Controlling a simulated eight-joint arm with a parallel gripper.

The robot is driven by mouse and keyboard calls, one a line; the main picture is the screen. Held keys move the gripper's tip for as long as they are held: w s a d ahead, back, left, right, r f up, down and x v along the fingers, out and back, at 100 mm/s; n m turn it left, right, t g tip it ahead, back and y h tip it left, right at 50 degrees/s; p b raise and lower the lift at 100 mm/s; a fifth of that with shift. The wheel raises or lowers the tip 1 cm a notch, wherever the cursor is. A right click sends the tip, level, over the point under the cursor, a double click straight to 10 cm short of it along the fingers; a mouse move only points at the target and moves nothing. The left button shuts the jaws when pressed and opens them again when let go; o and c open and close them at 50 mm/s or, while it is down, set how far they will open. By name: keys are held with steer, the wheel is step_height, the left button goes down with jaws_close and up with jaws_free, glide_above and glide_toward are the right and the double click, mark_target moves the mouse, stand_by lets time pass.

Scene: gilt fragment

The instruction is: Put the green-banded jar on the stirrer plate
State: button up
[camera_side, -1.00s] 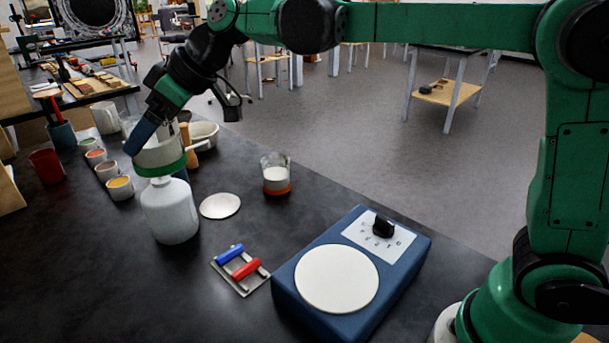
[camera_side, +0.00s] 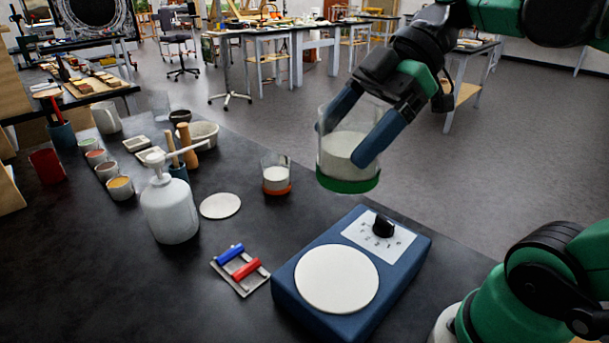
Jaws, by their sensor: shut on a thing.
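My gripper (camera_side: 358,128) is shut on the green-banded jar (camera_side: 345,170), with one blue finger on each side of it. The jar is clear glass with pale contents and a green band around its base. It looks upright and hangs in the air, above and beyond the stirrer plate in the picture. The stirrer plate (camera_side: 312,308) is a blue box with a round white top (camera_side: 336,279) and a black knob (camera_side: 383,226). Its white top is bare.
An orange-banded jar (camera_side: 276,175) stands behind the stirrer plate, near a white disc (camera_side: 220,206). A white pump bottle (camera_side: 169,210) stands at the left. A small rack with a blue and a red bar (camera_side: 241,268) lies beside the stirrer plate. Several cups and bowls stand farther left.

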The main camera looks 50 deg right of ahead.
step_height(320, 180, down, 16)
steer(key=shift+f, duration=0.15)
stand_by(0.6)
steer(key=o, duration=1.4)
steer(key=shift+f, duration=0.15)
steer(key=shift+r, duration=0.2)
steer(key=v, duration=1.2)
